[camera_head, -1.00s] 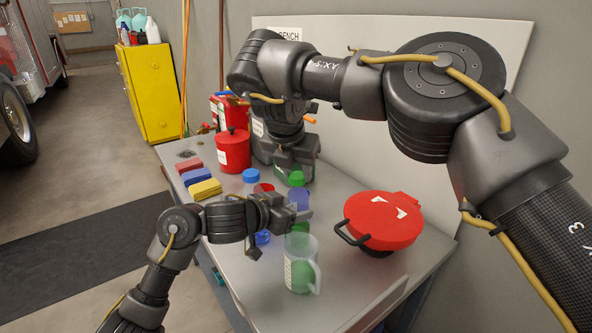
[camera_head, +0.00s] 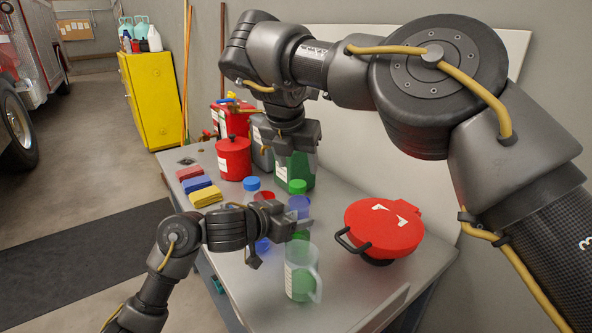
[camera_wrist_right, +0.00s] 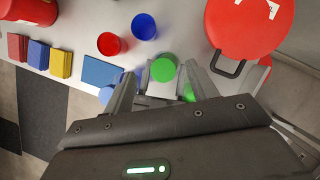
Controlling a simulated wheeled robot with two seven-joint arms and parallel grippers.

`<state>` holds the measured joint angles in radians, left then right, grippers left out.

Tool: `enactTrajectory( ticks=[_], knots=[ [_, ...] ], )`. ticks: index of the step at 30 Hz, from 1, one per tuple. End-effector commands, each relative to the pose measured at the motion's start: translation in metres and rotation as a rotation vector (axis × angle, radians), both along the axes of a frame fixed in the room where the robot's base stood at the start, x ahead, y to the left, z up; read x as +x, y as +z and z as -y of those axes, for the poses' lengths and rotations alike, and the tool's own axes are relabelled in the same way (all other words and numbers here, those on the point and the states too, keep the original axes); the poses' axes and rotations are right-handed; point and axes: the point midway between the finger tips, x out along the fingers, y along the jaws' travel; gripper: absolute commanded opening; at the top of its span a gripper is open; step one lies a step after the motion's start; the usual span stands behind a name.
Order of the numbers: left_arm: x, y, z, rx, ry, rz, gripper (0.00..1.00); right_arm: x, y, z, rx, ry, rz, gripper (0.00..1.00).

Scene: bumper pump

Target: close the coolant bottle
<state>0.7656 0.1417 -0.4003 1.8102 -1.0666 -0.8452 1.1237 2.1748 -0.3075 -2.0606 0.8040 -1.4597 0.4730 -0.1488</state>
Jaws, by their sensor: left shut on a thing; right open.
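The coolant bottle is a clear bottle with a green cap (camera_head: 297,186) at its top, and it looks upright. Green liquid (camera_head: 301,236) shows low in it. My left gripper (camera_head: 299,223) is shut on the bottle's body, and its fingers and arm hide part of it. The cap appears seated on the neck, but I cannot tell how tightly. My right gripper (camera_head: 295,148) is open and empty above the cap. In the right wrist view, the green cap (camera_wrist_right: 163,69) lies between the spread fingers (camera_wrist_right: 163,82), apart from them.
A red lidded pan (camera_head: 384,228) is on the right. Sponges (camera_head: 206,196) lie left.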

Motion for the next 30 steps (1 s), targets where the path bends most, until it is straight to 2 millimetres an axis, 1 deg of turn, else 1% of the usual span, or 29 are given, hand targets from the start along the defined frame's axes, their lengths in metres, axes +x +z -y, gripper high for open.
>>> enactTrajectory(
  ticks=[7,12,13,23,26,29,30],
  knots=[
    [0.000,0.001,0.000,-0.001,0.000,0.001,0.00,0.000,0.001,0.000,0.000,0.000,-0.001,0.58],
    [0.000,0.001,0.000,-0.001,0.000,0.001,0.00,0.000,0.001,0.000,0.000,0.000,-0.001,0.80],
    [0.000,0.001,0.000,-0.001,0.000,0.001,0.00,0.000,0.001,0.000,0.000,0.000,-0.001,0.83],
    [0.000,0.001,0.000,-0.001,0.000,0.001,0.00,-0.001,0.004,0.000,0.000,0.000,0.000,0.83],
    [0.000,0.001,0.000,-0.001,0.000,0.001,0.00,-0.004,0.013,-0.002,0.000,0.001,0.002,0.83],
    [0.000,0.001,0.000,-0.001,0.000,0.001,0.00,-0.010,0.029,-0.005,-0.001,0.001,0.005,0.83],
    [0.000,0.000,0.000,-0.001,0.000,0.001,0.00,-0.015,0.030,-0.006,-0.002,0.002,-0.001,0.83]
  ],
)
